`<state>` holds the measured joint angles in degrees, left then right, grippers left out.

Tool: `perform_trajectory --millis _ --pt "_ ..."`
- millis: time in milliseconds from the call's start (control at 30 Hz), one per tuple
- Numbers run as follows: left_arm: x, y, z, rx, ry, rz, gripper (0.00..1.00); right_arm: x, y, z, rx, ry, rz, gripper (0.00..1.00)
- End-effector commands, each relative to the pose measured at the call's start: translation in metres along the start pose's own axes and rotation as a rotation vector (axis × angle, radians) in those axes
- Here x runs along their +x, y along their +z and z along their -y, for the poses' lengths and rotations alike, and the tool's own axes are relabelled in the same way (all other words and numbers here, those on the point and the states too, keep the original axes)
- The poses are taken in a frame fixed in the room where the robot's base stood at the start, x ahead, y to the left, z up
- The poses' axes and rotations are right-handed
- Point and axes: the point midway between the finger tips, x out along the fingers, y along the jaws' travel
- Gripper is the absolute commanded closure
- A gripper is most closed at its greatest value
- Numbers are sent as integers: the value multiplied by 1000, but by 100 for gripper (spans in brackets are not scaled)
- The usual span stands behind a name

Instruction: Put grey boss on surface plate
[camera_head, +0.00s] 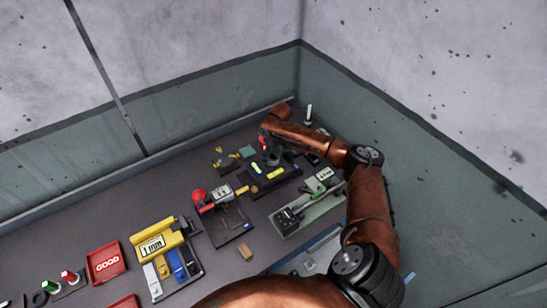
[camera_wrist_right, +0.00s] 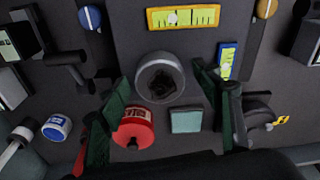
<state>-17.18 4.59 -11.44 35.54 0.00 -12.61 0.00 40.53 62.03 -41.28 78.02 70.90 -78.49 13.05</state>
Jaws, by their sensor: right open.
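The grey boss (camera_wrist_right: 160,78) is a short round ring with a dark hollow centre in the right wrist view. It also shows in the head view (camera_head: 273,158), below my right gripper (camera_head: 268,139). The dark surface plate (camera_head: 284,178) carries yellow level-like pieces. In the wrist view the boss overlaps the near edge of the plate (camera_wrist_right: 140,42); whether it rests fully on it I cannot tell. My right gripper (camera_wrist_right: 165,92) is open, its green fingers on either side of the boss with visible gaps. My left gripper is not in view.
A green fixture (camera_head: 305,207), a red-knobbed gauge stand (camera_head: 222,208) and a yellow device (camera_head: 155,246) line the bench. The wall closes off the back right.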

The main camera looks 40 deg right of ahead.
Motion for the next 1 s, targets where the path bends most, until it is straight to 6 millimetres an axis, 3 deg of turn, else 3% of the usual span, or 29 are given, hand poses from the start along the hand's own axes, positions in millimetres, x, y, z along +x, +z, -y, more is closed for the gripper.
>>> perform_trajectory --millis 533,700,1000 --pt "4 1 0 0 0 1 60 -101 0 0 -1 1 -2 41" --pt "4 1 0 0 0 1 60 -115 0 -1 0 1 -1 41" --pt "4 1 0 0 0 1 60 -118 0 0 0 0 -1 41"
